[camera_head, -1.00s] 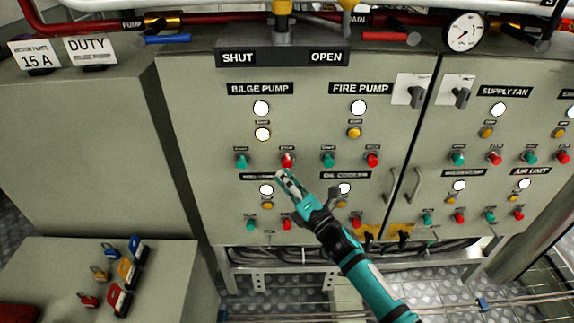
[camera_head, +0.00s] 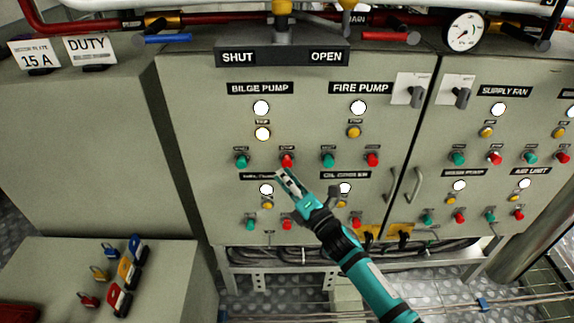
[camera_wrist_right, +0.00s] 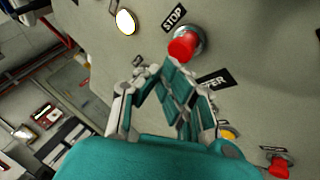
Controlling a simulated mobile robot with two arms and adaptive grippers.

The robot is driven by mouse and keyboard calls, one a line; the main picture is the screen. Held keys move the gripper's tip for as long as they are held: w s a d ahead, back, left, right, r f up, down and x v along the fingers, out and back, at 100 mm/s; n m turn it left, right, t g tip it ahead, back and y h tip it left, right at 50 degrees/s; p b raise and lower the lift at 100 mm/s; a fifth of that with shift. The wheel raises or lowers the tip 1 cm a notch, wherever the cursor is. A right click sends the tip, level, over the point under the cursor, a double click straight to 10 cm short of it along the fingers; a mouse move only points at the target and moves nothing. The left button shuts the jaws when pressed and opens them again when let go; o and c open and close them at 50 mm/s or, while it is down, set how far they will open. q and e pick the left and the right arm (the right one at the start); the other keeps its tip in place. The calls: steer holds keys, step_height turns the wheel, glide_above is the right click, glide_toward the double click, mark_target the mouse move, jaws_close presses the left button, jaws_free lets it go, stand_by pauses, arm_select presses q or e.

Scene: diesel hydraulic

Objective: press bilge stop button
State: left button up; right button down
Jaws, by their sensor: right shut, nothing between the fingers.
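The bilge pump stop button (camera_head: 287,160) is red, on the grey cabinet front below the BILGE PUMP label (camera_head: 260,88), to the right of a green button (camera_head: 242,160). My right gripper (camera_head: 281,174) is shut and empty, just below the stop button in the head view. In the right wrist view, the red button (camera_wrist_right: 184,46) sits under a STOP label (camera_wrist_right: 173,16), just beyond and right of the fingertips (camera_wrist_right: 155,70). A gap seems to show between fingertips and button. My left gripper is out of view.
A bright lamp (camera_head: 262,134) glows above the bilge buttons. The fire pump's red button (camera_head: 372,160) is to the right. A lower row of lamps and buttons lies near my right arm. Door handles (camera_head: 413,185) stick out farther right.

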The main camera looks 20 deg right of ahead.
steer(key=shift+w+d, duration=0.1)
steer(key=shift+w, duration=0.15)
steer(key=shift+w+d+b, duration=0.15)
steer(key=shift+w+b, duration=0.15)
steer(key=shift+w, duration=0.2)
stand_by(0.7)
steer(key=shift+s, duration=0.1)
steer(key=shift+s+a, duration=0.25)
steer(key=shift+s, duration=0.55)
steer(key=shift+p, duration=0.3)
steer(key=s, duration=0.2)
steer(key=s+a+p, duration=0.1)
steer(key=s, duration=0.2)
steer(key=shift+a, duration=0.2)
steer(key=shift+w, duration=0.1)
